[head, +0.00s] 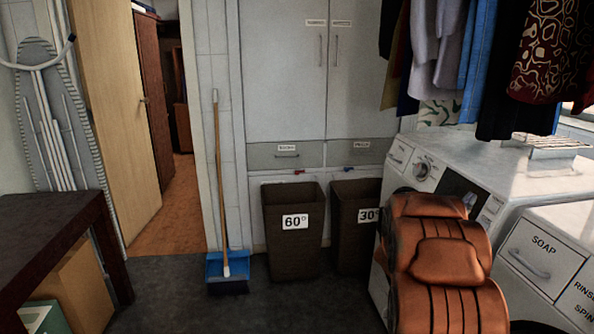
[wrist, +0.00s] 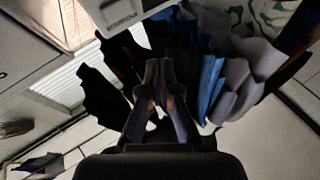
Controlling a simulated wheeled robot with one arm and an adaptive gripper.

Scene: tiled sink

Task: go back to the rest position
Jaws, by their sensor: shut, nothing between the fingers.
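My gripper (wrist: 160,85) shows in the wrist view, its fingers together in the middle of the picture and nothing held between them. Hanging clothes (wrist: 205,70) fill the view behind the fingers. In the head view my orange arm covers part of the washing machine at the lower right. The gripper itself cannot be made out in the head view.
A washing machine (head: 462,158) and a soap drawer front (head: 541,255) stand at the right, under hanging clothes (head: 455,45). Two brown bins (head: 293,255) and a broom (head: 222,180) stand ahead. A dark table (head: 50,240) is at the left. The middle floor is clear.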

